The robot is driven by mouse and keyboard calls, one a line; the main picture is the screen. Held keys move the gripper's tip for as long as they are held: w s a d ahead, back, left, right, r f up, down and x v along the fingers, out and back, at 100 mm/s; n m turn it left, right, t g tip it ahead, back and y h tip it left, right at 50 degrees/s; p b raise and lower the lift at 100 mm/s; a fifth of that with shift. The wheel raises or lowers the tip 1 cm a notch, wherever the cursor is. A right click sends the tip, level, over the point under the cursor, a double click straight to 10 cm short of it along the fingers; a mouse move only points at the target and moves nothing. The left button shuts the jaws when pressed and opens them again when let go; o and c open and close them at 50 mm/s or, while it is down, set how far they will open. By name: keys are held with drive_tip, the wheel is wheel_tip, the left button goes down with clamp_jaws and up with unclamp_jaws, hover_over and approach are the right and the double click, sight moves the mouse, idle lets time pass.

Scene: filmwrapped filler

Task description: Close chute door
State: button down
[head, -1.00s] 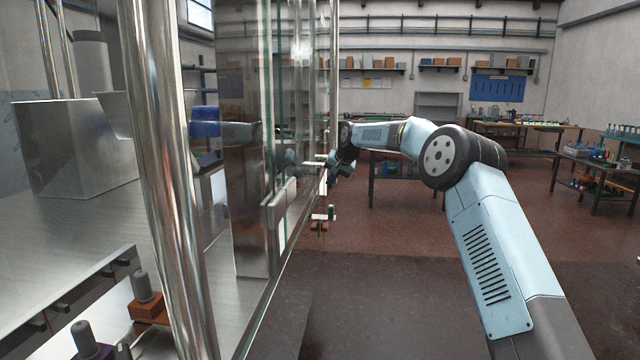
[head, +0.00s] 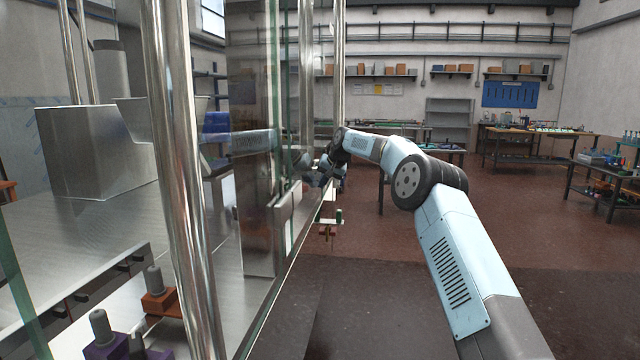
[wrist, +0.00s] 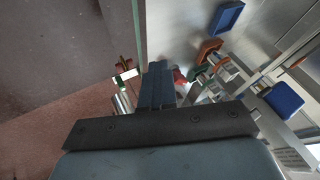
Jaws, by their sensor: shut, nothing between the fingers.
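Glass door panels (head: 262,110) with a grey handle plate (head: 285,212) stand along the side of the metal machine on the left. I cannot tell for certain which panel is the chute door or how far it stands open. My gripper (head: 318,178) is at the far end of the glass, close to its edge; contact is unclear. In the wrist view my gripper (wrist: 157,82) is shut and empty, its fingers pointing toward the machine's interior. A glass edge (wrist: 139,30) runs just left of the fingertips there.
A steel post (head: 180,180) stands in front of the glass. A metal hopper box (head: 85,155) sits on the machine deck. In the wrist view, blue trays (wrist: 283,99) lie inside.

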drive_tip(key=shift+s+a+r, duration=0.1)
drive_tip(key=shift+a+r, duration=0.1)
drive_tip(key=shift+a, duration=0.45)
drive_tip(key=shift+d, duration=0.1)
drive_tip(key=s+d+r, duration=0.5)
drive_tip(key=d+r, duration=0.3)
drive_tip(key=d, duration=0.1)
drive_tip(key=s+d+r+h, duration=0.1)
drive_tip(key=s+d+r, duration=0.2)
drive_tip(key=s, duration=0.7)
drive_tip(key=s+d+r+n+h, duration=0.1)
drive_tip(key=s+d+r+h, duration=0.2)
drive_tip(key=s, duration=0.8)
drive_tip(key=s+d+r, duration=0.3)
drive_tip(key=s+r, duration=0.1)
drive_tip(key=s, duration=0.6)
drive_tip(key=s+d+f, duration=0.4)
drive_tip(key=s, duration=0.7)
drive_tip(key=s+d+f+m+h, duration=0.1)
drive_tip(key=s+d+f, duration=0.2)
drive_tip(key=s, duration=0.8)
drive_tip(key=s+d+f, duration=0.4)
drive_tip(key=s+f, duration=0.2)
drive_tip(key=s, duration=0.5)
drive_tip(key=shift+s+d, duration=0.3)
drive_tip(key=shift+s, duration=0.1)
